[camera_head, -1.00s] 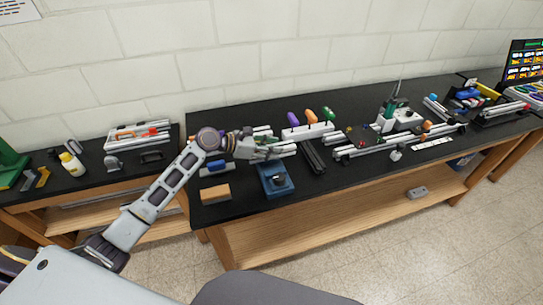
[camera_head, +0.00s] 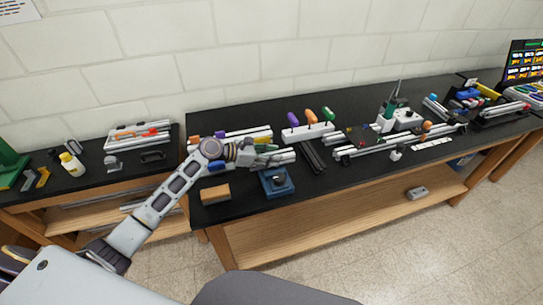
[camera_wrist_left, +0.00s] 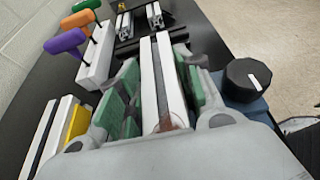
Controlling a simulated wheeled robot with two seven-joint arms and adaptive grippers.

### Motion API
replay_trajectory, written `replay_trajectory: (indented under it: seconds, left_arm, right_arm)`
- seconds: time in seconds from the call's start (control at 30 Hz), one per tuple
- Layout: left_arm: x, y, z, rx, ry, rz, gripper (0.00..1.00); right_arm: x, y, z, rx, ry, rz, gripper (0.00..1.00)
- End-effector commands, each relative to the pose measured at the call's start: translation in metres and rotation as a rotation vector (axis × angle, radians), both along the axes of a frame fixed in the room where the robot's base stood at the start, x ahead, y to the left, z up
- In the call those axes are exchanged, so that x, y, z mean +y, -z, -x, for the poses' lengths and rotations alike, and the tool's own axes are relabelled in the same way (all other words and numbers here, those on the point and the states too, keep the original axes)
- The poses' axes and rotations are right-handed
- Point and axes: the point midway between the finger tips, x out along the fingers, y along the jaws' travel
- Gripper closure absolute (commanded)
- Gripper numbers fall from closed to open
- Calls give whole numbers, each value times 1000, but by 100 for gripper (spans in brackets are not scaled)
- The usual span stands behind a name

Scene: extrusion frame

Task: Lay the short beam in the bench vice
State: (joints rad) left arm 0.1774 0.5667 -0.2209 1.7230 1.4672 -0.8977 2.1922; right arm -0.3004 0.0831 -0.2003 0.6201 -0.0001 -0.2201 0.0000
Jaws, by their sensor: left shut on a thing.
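My left gripper (camera_head: 266,158) is shut on the short beam (camera_head: 285,156), a pale grooved bar. In the left wrist view the beam (camera_wrist_left: 162,75) runs lengthwise between the green finger pads of my left gripper (camera_wrist_left: 158,92). The blue bench vice (camera_head: 279,187) stands near the bench's front edge. The beam is over its back part; I cannot tell whether they touch. The vice's black knob (camera_wrist_left: 246,79) shows right of the gripper in the left wrist view. The vice's jaws are hidden by the gripper and beam. My right gripper is not in view.
A white holder with purple, green and orange-handled tools (camera_head: 308,131) stands behind. Dark rails (camera_head: 312,155) lie right of the vice. A wooden block (camera_head: 215,193) lies front left, and longer pale beams (camera_head: 230,136) lie behind my wrist.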

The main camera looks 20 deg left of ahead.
Motion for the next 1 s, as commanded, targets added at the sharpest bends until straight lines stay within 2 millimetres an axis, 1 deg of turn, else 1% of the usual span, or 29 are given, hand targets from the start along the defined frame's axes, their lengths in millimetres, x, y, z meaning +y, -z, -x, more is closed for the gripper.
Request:
replay_trajectory:
  seconds: [0.8,0.83,0.97,1.0]
  left_arm:
    - [0,14,1,4,1,-1,96]
    - [0,15,1,6,1,-2,62]
    - [0,16,1,8,1,-3,45]
    - [0,16,2,8,1,-4,43]
  right_arm:
    - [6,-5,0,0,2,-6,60]
    - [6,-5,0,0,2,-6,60]
    - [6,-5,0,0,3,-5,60]
    - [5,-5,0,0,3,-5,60]
